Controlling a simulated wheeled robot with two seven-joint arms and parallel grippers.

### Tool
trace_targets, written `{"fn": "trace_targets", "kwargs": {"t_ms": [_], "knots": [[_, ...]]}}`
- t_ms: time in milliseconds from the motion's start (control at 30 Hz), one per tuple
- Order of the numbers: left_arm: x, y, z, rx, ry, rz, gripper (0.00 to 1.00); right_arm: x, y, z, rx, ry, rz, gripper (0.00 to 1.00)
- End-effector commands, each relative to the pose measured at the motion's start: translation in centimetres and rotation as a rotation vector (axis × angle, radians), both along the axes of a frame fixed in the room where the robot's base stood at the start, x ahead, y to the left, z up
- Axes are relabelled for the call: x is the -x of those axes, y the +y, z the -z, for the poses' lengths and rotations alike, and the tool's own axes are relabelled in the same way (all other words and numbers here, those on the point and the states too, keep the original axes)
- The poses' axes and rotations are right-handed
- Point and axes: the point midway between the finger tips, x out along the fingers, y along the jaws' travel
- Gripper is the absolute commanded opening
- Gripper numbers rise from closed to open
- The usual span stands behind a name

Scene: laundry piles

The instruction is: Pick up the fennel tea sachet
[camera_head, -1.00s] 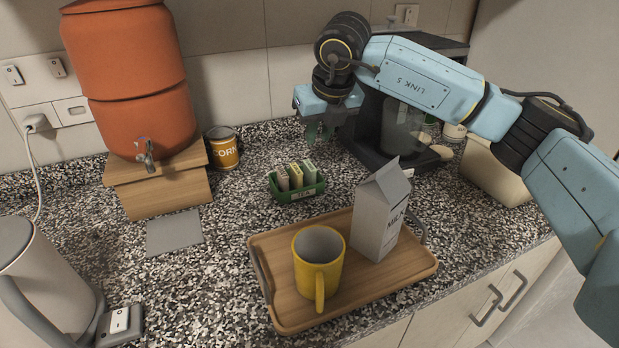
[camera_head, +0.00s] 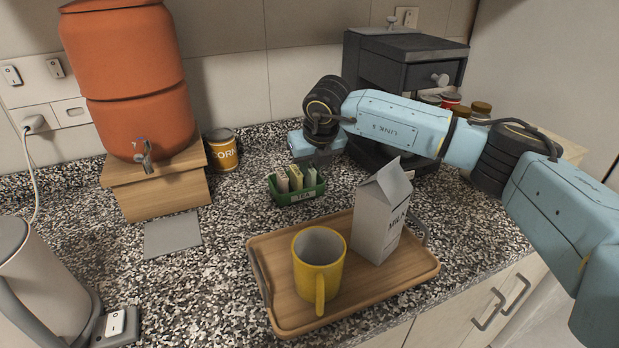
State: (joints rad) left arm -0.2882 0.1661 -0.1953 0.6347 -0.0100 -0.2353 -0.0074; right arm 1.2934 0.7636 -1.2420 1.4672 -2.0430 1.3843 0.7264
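A small green tea box (camera_head: 305,195) labelled TEA stands on the speckled counter behind the tray. Upright sachets in it show pale, yellow and green tops; one is the yellow sachet (camera_head: 296,177). Their labels are too small to read, so I cannot tell which is fennel. My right gripper (camera_head: 318,155) reaches in from the right and hangs low, just behind and above the box's right end. Its fingers are not clear, so its opening cannot be told. My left gripper is not in view.
A wooden tray (camera_head: 281,312) holds a yellow mug (camera_head: 319,265) and a milk carton (camera_head: 381,215) in front of the box. A corn can (camera_head: 222,150) and orange dispenser (camera_head: 135,85) stand left. A dark coffee machine (camera_head: 400,60) stands behind my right arm.

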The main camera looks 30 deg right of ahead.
Motion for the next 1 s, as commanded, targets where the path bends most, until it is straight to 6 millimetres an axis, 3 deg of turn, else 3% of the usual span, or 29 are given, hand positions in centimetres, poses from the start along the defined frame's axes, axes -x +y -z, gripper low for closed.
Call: {"fn": "trace_targets", "kwargs": {"t_ms": [100,267,567,667,1000], "knots": [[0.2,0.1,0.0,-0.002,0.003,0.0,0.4,0.0,0.0,0.0,0.0,0.0,0.0,0.2],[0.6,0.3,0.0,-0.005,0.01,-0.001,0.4,0.0,0.0,0.0,0.0,0.0,0.0,0.0],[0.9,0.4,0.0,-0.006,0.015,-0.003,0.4,0.0,0.0,-0.3,0.0,0.0,0.001,0.0],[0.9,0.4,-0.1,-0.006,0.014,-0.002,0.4,0.0,0.0,-1.4,-0.001,-0.002,0.001,0.0],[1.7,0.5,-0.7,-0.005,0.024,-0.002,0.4,0.0,0.0,-8.0,-0.001,-0.002,0.0,0.0]]}}
